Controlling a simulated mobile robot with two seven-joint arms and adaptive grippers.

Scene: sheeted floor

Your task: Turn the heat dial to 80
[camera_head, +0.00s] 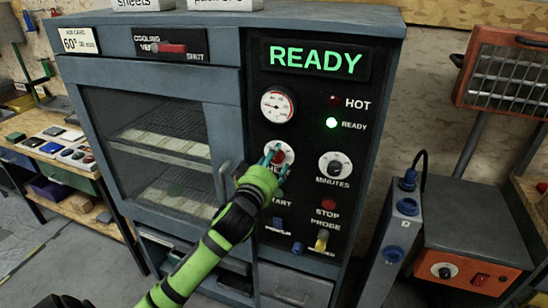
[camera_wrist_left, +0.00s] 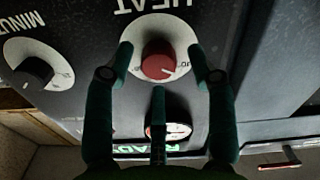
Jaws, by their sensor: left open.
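The heat dial (camera_head: 289,149) is a red knob on a round white plate on the oven's black control panel. It is partly covered by my left gripper (camera_head: 275,154). In the left wrist view, the picture is upside down and the heat dial (camera_wrist_left: 158,62) sits between the spread fingers of my left gripper (camera_wrist_left: 165,58). The fingers are open on both sides of the knob, with gaps to it; a third finger is below it in the picture. A pale pointer line shows on the knob, but its scale setting is not legible. My right gripper is in neither view.
The minutes dial (camera_head: 335,166) is right of the heat dial, with a red stop button (camera_head: 329,204) below. A round gauge (camera_head: 277,105) and a green READY display (camera_head: 315,60) are above. The oven door (camera_head: 150,140) with its handle is left.

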